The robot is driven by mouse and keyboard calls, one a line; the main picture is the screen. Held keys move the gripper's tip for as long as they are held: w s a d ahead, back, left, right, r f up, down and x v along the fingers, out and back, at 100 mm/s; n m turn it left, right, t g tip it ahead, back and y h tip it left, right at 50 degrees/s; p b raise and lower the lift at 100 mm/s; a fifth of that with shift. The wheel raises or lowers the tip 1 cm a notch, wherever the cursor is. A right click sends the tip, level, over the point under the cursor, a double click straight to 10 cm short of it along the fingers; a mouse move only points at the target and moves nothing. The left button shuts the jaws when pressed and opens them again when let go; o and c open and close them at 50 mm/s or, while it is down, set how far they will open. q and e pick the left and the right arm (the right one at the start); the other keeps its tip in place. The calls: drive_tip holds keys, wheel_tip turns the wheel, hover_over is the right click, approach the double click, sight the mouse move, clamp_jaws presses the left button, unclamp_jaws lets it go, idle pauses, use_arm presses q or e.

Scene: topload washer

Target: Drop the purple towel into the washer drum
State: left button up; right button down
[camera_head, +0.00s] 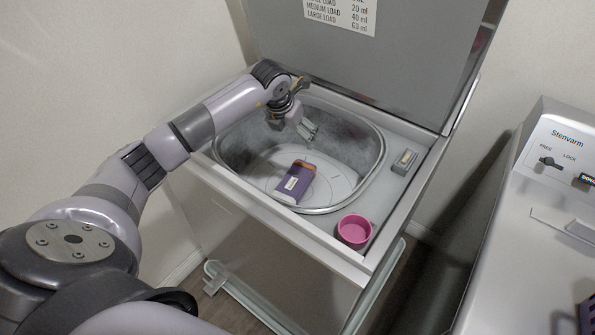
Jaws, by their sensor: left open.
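The washer's lid stands raised and its oval drum (348,130) is open. A purple block-like item (293,182) with a white label and an orange-brown end lies tilted inside the drum; I cannot tell for sure whether it is the folded towel. My left gripper (308,132) is over the drum, open and empty, beyond the purple item and apart from it. My arm covers part of the drum's left rim. My right gripper is out of view.
A pink cup (354,231) stands on the washer's front right corner. A second appliance (545,230) stands at the right. A dark purple thing (587,316) is cut off at the lower right edge.

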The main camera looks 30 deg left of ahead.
use_arm(q)
drive_tip(key=v, duration=1.2)
